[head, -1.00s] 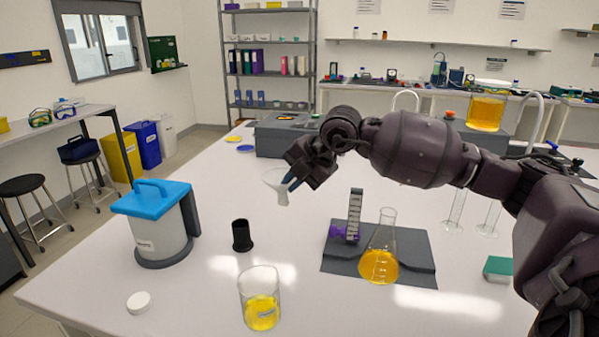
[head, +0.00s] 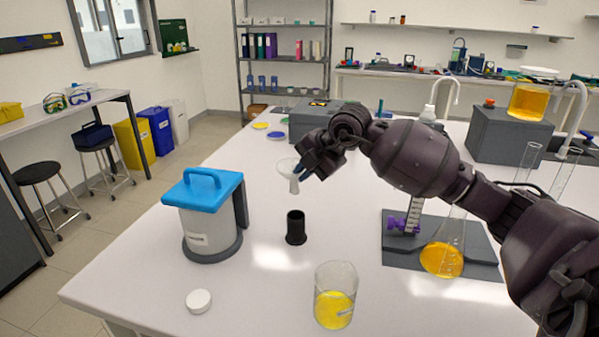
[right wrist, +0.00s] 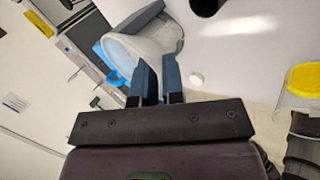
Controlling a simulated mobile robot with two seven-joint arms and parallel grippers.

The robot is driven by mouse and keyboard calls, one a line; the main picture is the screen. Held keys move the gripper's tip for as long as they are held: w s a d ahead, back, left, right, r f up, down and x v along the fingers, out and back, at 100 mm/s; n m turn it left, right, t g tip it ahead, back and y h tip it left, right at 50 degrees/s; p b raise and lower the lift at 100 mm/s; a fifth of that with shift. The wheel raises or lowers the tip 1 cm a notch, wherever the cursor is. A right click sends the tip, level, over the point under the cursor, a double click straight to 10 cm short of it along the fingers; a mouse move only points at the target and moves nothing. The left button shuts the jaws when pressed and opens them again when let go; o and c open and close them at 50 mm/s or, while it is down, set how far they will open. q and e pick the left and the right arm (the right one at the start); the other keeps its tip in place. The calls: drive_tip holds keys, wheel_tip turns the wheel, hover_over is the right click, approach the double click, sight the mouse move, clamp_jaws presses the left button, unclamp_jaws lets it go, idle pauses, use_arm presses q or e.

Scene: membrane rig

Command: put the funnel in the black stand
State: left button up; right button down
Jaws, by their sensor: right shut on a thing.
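The white funnel (head: 287,170) is held above the bench by my right gripper (head: 303,172), its wide mouth up and its stem down. In the right wrist view the funnel (right wrist: 140,48) shows at the jaws (right wrist: 160,85), which are shut on it. The black stand (head: 296,228) is a short upright dark cylinder with an open top on the white bench. In the head view the funnel is above and behind the stand, apart from it. A dark opening at the top edge of the right wrist view may be the stand. My left gripper is not in view.
A blue-lidded container (head: 208,218) stands left of the stand. A beaker of yellow liquid (head: 335,300) is in front, near a white cap (head: 198,300). A flask (head: 443,255) stands on a grey base (head: 400,257) at the right. Bench around the stand is clear.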

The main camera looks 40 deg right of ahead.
drive_tip(key=shift+d+f, duration=0.1)
drive_tip(key=shift+f, duration=0.05)
drive_tip(key=shift+s+d+f, duration=0.15)
drive_tip(key=shift+s+f, duration=0.05)
drive_tip(key=shift+f, duration=0.05)
use_arm(q)
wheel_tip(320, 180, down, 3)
drive_tip(key=b, duration=0.3)
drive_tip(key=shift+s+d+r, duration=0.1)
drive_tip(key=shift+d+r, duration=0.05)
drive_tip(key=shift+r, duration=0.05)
use_arm(e)
wheel_tip(320, 180, down, 5)
drive_tip(key=shift+f, duration=0.1)
use_arm(q)
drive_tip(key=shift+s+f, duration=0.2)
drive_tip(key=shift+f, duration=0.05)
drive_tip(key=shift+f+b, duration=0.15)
drive_tip(key=shift+b, duration=0.2)
use_arm(e)
drive_tip(key=shift+w+f, duration=0.1)
drive_tip(key=shift+f, duration=0.5)
